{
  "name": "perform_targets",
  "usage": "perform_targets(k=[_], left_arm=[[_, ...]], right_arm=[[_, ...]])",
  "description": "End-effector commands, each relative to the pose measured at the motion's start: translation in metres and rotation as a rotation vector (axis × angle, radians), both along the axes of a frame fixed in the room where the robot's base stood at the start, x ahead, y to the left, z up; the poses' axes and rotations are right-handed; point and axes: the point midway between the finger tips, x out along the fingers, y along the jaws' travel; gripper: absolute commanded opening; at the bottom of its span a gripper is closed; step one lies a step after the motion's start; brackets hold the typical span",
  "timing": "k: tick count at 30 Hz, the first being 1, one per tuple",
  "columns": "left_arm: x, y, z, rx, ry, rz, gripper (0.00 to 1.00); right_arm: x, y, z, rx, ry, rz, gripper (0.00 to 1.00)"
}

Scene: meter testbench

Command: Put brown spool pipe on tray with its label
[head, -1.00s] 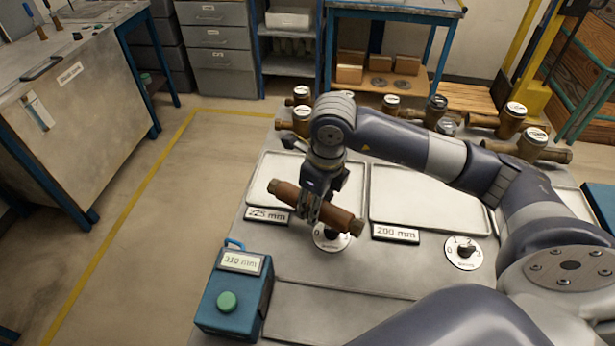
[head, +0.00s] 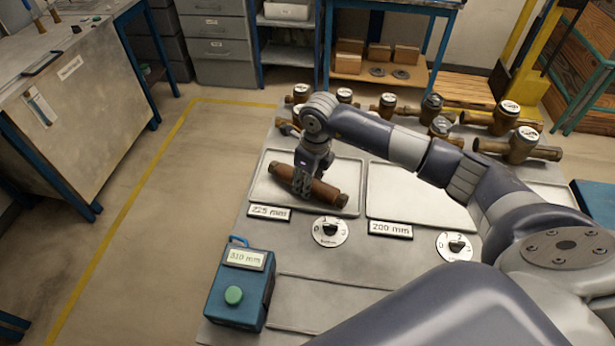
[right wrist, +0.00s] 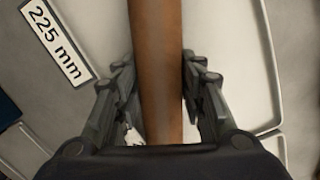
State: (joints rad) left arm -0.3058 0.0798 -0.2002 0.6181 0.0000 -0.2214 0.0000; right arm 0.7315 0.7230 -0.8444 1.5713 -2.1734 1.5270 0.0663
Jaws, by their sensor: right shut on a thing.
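My right gripper (head: 303,182) is shut on the brown spool pipe (head: 327,194), gripping it around its middle. The pipe is over the left tray (head: 262,190), lying slantwise in the head view. I cannot tell whether it touches the tray surface. The label in front of this tray (head: 269,214) reads 225 mm. In the right wrist view the pipe (right wrist: 160,70) runs between the two fingers (right wrist: 160,100), with the 225 mm label (right wrist: 55,42) at upper left. A second tray (head: 420,195) is empty, with a 200 mm label (head: 390,230). My left gripper is not in view.
A teal box (head: 238,288) with a green button and a display ending in "10 mm" stands at the front left. Two dial knobs (head: 331,231) (head: 456,246) sit before the trays. Several brass meters (head: 520,146) line the bench's back. Floor at left is clear.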

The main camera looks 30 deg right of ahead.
Motion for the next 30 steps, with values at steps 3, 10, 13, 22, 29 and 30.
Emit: perform_targets(k=[3,10,13,22,29,30], left_arm=[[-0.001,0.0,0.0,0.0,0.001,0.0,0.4],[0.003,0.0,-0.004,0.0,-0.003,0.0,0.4],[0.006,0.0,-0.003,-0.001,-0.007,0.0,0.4],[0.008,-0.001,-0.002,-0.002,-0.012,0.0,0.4],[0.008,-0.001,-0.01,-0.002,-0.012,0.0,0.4],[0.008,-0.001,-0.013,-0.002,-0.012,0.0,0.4]], right_arm=[[0.001,0.001,0.001,0.002,-0.005,0.001,0.0],[0.0,0.0,-0.004,0.0,-0.001,0.001,0.4],[0.0,0.0,-0.003,0.0,-0.001,0.001,0.57],[0.0,0.0,-0.002,0.0,-0.001,0.001,0.57],[0.0,-0.001,0.016,0.001,-0.006,0.003,0.57],[-0.002,-0.002,0.024,-0.001,-0.007,0.003,0.57]])
